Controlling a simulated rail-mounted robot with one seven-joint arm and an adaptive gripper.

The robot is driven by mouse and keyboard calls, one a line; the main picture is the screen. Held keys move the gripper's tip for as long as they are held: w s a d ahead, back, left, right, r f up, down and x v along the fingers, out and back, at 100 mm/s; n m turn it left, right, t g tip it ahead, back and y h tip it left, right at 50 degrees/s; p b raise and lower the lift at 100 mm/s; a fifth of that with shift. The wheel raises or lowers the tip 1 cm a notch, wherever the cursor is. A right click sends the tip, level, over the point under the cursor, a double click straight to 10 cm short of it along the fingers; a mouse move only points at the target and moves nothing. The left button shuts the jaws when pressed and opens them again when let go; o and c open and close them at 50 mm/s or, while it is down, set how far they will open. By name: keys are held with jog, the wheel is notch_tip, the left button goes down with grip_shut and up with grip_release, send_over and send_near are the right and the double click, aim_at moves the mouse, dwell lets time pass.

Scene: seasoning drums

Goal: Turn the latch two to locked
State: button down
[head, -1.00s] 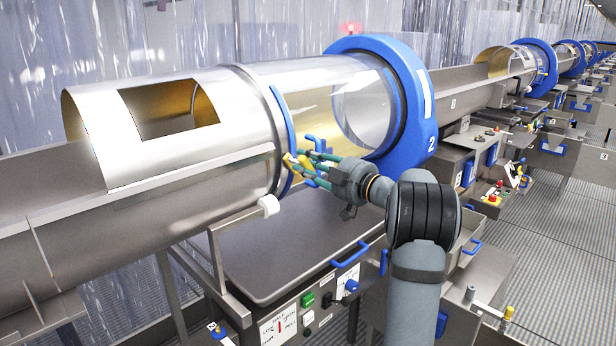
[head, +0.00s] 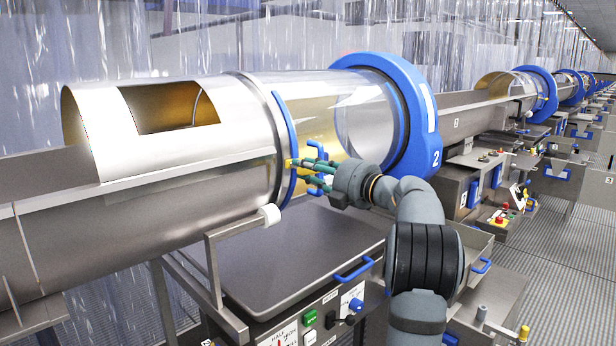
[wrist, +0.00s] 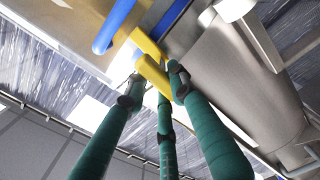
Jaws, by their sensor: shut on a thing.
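The yellow latch (head: 290,163) is on the clear drum section (head: 318,112), beside its narrow blue rim band (head: 287,140). This drum's wide blue ring (head: 416,110) is marked 2. My gripper (head: 304,170), with green fingers, is at the latch. In the wrist view, the fingertips (wrist: 158,80) are closed around the lower end of the yellow latch (wrist: 150,48), and its upper part shows beyond them. A blue handle (wrist: 114,26) is next to it there. The fingers partly hide the latch in the head view, and I cannot read its lock position.
A blue handle (head: 322,152) on the drum is close to my fingers. A white roller (head: 269,215) on a bracket is at lower left. More drums recede at right.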

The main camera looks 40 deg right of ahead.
jog(key=shift+f+n+b, duration=0.1)
jog(key=shift+n+b, duration=0.2)
jog(key=shift+n, duration=0.3)
jog(key=c, duration=1.5)
grip_release()
jog(key=shift+o, duration=0.3)
jog(key=s+d, duration=0.1)
jog(key=s, duration=1.1)
